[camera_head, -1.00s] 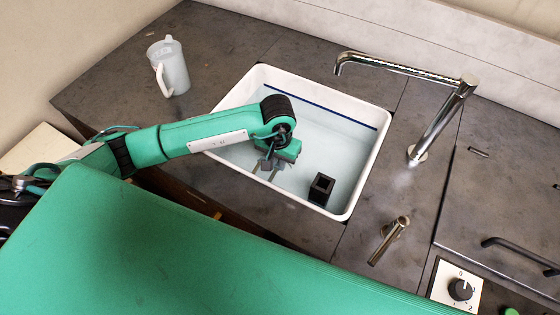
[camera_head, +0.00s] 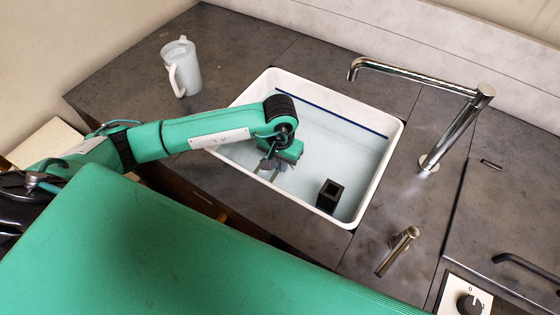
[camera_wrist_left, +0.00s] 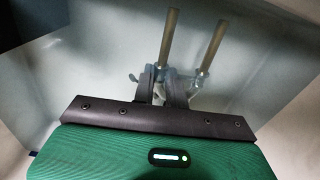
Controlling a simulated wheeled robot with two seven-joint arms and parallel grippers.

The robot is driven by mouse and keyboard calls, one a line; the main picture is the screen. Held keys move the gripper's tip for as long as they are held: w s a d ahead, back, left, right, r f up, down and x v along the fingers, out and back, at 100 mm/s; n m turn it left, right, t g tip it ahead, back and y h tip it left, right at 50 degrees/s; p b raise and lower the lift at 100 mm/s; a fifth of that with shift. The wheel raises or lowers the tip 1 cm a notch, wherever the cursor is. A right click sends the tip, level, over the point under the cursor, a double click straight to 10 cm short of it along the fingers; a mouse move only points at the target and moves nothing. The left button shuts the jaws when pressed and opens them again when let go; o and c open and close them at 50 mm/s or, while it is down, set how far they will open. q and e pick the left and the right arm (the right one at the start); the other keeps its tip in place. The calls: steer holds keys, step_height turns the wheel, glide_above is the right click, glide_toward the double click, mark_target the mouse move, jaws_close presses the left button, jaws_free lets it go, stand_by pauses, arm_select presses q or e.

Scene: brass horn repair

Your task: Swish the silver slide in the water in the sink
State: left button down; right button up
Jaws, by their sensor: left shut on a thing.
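The silver slide (camera_wrist_left: 170,38) shows in the left wrist view as two parallel metal tubes, reaching away from my left gripper (camera_wrist_left: 172,90). The gripper is shut on its near end. In the head view, the gripper (camera_head: 268,168) points down inside the white sink (camera_head: 390,150), left of its middle. Only short bits of the slide show there, below the jaws. Pale water (camera_head: 320,135) fills the sink; how deep the slide sits in it I cannot tell. My right gripper is not in view.
A black hollow block (camera_head: 330,196) stands in the sink near its front right wall. A chrome faucet (camera_head: 455,130) and a metal lever (camera_head: 397,250) stand right of the sink. A whitish jug (camera_head: 182,70) stands on the dark counter (camera_head: 240,48) at the back left.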

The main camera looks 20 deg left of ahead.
mark_target(279, 166)
arm_select(q)
steer(key=shift+s+d+f+b, duration=0.15)
steer(key=shift+d+b, duration=0.1)
steer(key=shift+d, duration=0.4)
steer(key=shift+s+d+b, duration=0.15)
steer(key=shift+d+b, duration=0.1)
steer(key=shift+d, duration=0.35)
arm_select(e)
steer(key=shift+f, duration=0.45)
